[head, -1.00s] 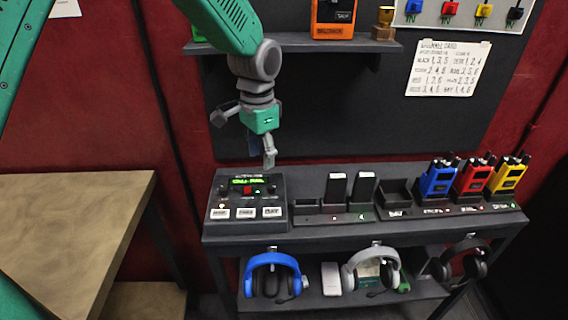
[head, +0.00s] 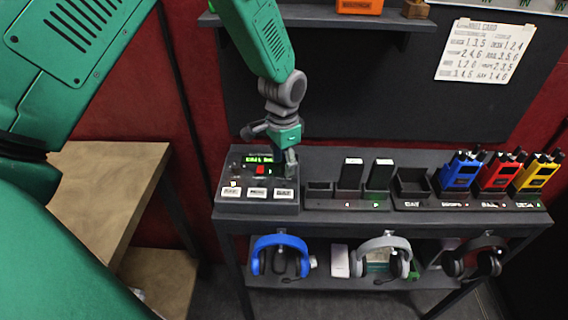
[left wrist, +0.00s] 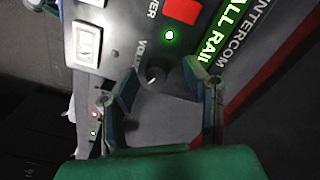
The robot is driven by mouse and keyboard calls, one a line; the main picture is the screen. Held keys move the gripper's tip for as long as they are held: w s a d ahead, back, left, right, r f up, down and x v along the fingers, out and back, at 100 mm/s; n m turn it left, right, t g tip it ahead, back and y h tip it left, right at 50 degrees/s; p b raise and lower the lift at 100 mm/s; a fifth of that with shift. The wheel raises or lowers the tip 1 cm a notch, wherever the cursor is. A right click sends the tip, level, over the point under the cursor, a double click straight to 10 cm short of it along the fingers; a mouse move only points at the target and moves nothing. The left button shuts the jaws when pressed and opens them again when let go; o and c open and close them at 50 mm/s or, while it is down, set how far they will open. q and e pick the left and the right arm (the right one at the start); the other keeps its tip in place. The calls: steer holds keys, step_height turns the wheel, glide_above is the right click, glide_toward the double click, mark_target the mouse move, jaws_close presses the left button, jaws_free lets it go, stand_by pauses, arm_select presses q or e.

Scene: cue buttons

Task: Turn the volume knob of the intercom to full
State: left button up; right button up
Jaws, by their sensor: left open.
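The intercom (head: 238,186) is a dark box at the left end of the shelf table, with a green lit display, a red button and white labelled buttons along its front. In the left wrist view the intercom (left wrist: 190,120) shows its volume knob (left wrist: 156,77), a dark round knob with a white pointer line, next to the word VOLUME. My left gripper (head: 283,168) is over the right side of the intercom, pointing down. In the left wrist view the left gripper (left wrist: 160,82) is open, with one finger on each side of the knob; I cannot tell whether they touch it.
Right of the intercom stand a charging rack (head: 345,204) with two black units, and blue (head: 458,173), red (head: 500,174) and yellow (head: 535,175) radios. Headsets hang below the tabletop. A wooden table (head: 105,180) stands at the left.

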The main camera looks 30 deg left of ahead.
arm_select(q)
steer(key=shift+d+f, duration=0.15)
steer(key=shift+f, duration=0.35)
steer(key=shift+d, duration=0.15)
jaws_close()
steer(key=shift+r+p, duration=0.1)
steer(key=shift+p, duration=0.3)
steer(key=shift+m, duration=0.3)
jaws_free()
